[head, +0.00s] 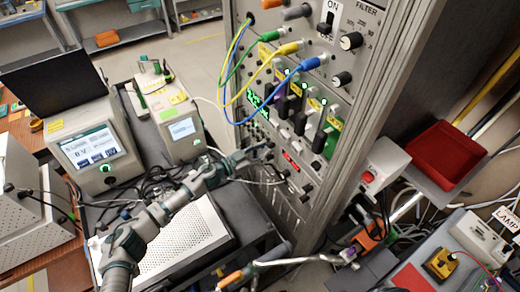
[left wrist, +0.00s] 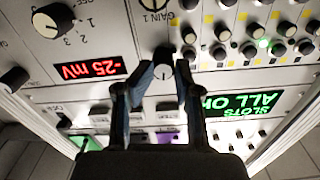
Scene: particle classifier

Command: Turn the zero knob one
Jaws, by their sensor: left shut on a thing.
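In the left wrist view, a knob with a pale face (left wrist: 163,70) sits on the grey instrument panel, between the two dark fingertips of my left gripper (left wrist: 162,78). The fingers are shut on its sides. I can read no label on this knob, as the fingers cover the panel around it. A red readout (left wrist: 91,69) to its left shows "-25 mV". In the head view, my left gripper (head: 262,152) reaches the lower part of the tall rack's front (head: 285,165), and the knob there is too small to make out. My right gripper is not in view.
A black knob (left wrist: 52,20) and one marked GAIN (left wrist: 154,8) are above. Several small knobs are at the upper right; a green display (left wrist: 245,105) is below them. In the head view, yellow, green and blue cables (head: 309,64) hang before the rack above my gripper.

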